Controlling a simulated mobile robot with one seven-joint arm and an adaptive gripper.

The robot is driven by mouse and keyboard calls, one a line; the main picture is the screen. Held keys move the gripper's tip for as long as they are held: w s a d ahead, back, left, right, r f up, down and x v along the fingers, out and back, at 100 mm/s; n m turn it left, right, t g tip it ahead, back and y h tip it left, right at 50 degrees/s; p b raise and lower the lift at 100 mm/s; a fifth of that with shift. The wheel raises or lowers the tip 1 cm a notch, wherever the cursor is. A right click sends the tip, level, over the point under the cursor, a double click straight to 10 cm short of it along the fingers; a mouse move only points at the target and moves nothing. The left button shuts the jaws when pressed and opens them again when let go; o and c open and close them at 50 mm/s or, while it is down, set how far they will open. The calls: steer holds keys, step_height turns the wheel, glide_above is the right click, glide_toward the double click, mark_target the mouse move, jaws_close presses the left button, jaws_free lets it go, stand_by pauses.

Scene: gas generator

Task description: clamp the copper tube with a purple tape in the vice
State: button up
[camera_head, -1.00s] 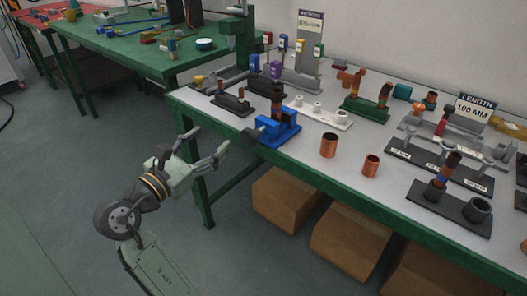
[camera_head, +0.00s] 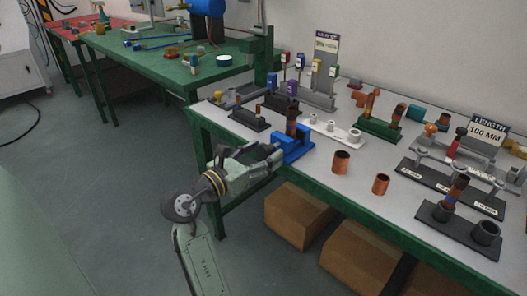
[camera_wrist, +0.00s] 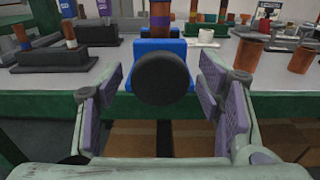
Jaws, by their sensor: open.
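The blue vice (camera_head: 297,147) stands at the front left edge of the white-topped table, and it also shows in the wrist view (camera_wrist: 183,48). A copper tube (camera_head: 291,120) stands upright at the vice. In the wrist view the tube (camera_wrist: 160,12) carries a dark bluish-purple band, though the exact tape colour is hard to tell. The vice's round black knob (camera_wrist: 162,78) faces me. My gripper (camera_wrist: 163,100) is open, with a finger on each side of the knob and a gap to both. It also shows in the head view (camera_head: 277,157), close to the vice.
Two loose copper tubes (camera_head: 341,162) (camera_head: 380,184) stand right of the vice. A black holder (camera_head: 249,118) is to its left and a white holder (camera_head: 335,131) behind. A black two-post stand (camera_head: 458,233) is at the right. Boxes (camera_head: 300,213) lie under the table.

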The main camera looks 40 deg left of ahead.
steer(key=shift+w, duration=0.25)
steer(key=shift+c, duration=0.6)
steer(key=c, duration=1.1)
